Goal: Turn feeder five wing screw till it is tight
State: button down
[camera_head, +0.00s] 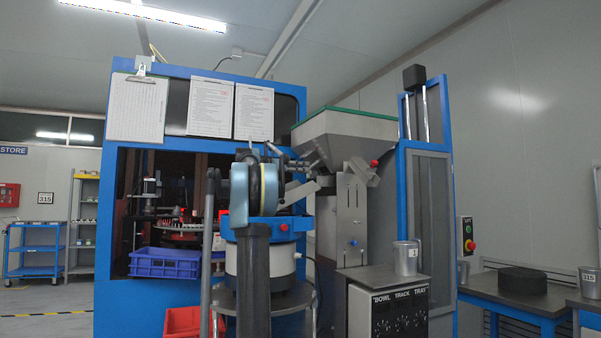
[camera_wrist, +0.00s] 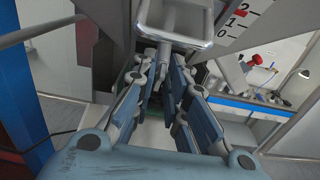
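My gripper (camera_wrist: 158,60) is open in the wrist view, its two jointed fingers apart on either side of a gap. A grey stem (camera_wrist: 168,20) under a metal tray-like part (camera_wrist: 178,42) shows just beyond the fingertips. I cannot tell whether the fingers touch it, or whether it is the wing screw. In the head view, my gripper (camera_head: 281,160) is beside the grey hopper feeder (camera_head: 345,124), partly hidden by my arm. A red knob (camera_head: 374,163) and a small blue knob (camera_head: 352,242) show on this feeder. No feeder number is legible.
A scale plate (camera_wrist: 238,18) is close to the right of the fingers in the wrist view. The blue machine frame (camera_head: 120,215) stands behind my arm. A metal cup (camera_head: 406,258) stands on the cabinet labelled "BOWL TRACK TRAY" (camera_head: 398,315). A blue bin (camera_head: 165,263) is at left.

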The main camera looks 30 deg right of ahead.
jog(key=shift+t, duration=0.3)
jog(key=shift+s+d+f+m+t, duration=0.15)
jog(key=shift+s+m+t, duration=0.25)
jog(key=shift+t, duration=1.35)
jog(key=shift+s+d+f+m+t, duration=0.15)
jog(key=shift+s+m+t, duration=0.2)
jog(key=shift+t, duration=1.35)
jog(key=shift+s+f+m+t, duration=0.2)
jog(key=shift+m+t, duration=0.25)
jog(key=shift+t, duration=1.3)
jog(key=c, duration=1.8)
grip_release()
jog(key=shift+s, duration=0.1)
